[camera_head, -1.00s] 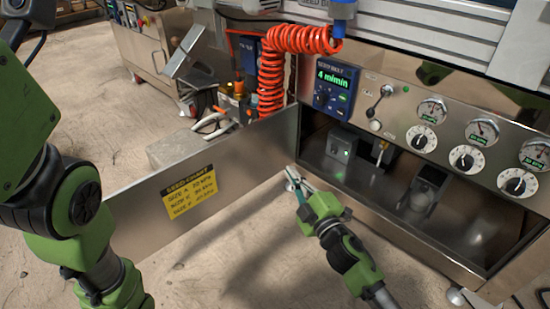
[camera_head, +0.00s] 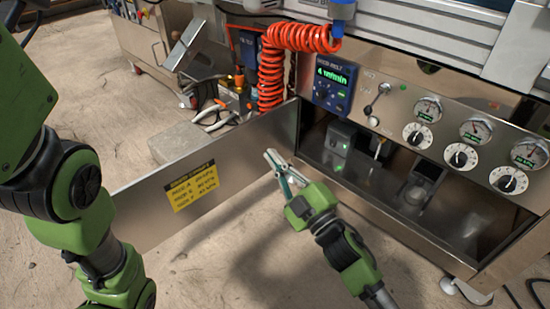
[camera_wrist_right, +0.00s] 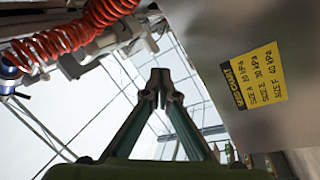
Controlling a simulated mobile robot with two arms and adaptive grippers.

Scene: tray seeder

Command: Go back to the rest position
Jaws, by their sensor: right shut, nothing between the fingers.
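My right gripper (camera_head: 272,158) is in front of the open cabinet door (camera_head: 140,212), near its hinge side. Its fingers are shut and empty, and the fingertips (camera_wrist_right: 160,76) meet in the right wrist view. The door stands swung out to the left and carries a yellow label (camera_head: 192,186), which also shows in the right wrist view (camera_wrist_right: 254,78). My left arm comes in along the left edge of the head view. Its gripper is out of the picture.
The open cabinet compartment (camera_head: 400,205) holds several small fittings. Above it is a panel with gauges (camera_head: 428,110), knobs and a green display (camera_head: 338,76). A coiled orange hose (camera_head: 270,75) hangs above the door. Bare floor (camera_head: 190,280) lies in front.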

